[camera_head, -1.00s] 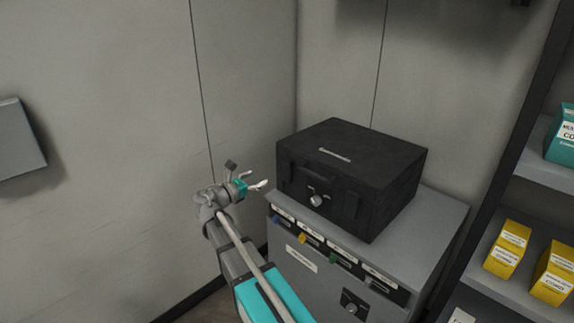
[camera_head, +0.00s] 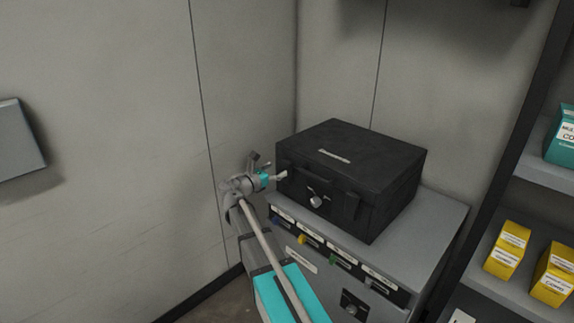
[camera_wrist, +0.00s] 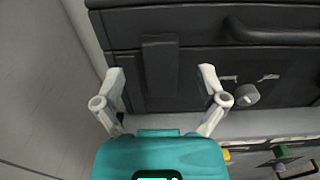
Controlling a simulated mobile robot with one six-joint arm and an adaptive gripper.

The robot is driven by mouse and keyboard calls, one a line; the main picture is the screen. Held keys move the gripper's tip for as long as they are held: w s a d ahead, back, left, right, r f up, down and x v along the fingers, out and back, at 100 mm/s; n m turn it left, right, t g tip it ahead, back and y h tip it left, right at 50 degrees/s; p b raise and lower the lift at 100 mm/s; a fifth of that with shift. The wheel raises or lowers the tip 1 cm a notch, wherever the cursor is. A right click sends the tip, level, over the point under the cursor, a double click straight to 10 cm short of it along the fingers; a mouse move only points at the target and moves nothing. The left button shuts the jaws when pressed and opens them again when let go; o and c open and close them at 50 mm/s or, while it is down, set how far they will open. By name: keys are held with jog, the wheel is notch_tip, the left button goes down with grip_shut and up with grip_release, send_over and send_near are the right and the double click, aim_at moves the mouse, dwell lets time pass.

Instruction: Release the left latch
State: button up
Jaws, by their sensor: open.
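The black case (camera_head: 350,165) sits closed on a grey cabinet. Its left latch (camera_wrist: 160,66) is a dark upright tab on the case front, between my fingers in the wrist view. In the head view my gripper hides that latch. The right latch (camera_head: 351,207) shows on the front, with a round silver knob (camera_head: 316,202) between the latches; the knob also shows in the wrist view (camera_wrist: 246,95). My gripper (camera_head: 282,175) is open at the left end of the case front. In the wrist view its fingers (camera_wrist: 161,80) straddle the latch, with nothing held; contact cannot be told.
The grey cabinet (camera_head: 428,225) under the case has coloured, labelled drawer tabs and a lower dark knob (camera_head: 354,303). A wall stands close on the left. Shelves at the right hold yellow boxes (camera_head: 507,250) and a teal box (camera_head: 562,140).

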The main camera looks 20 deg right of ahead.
aim_at(285, 164)
jog(key=shift+x, duration=2.55)
grip_shut()
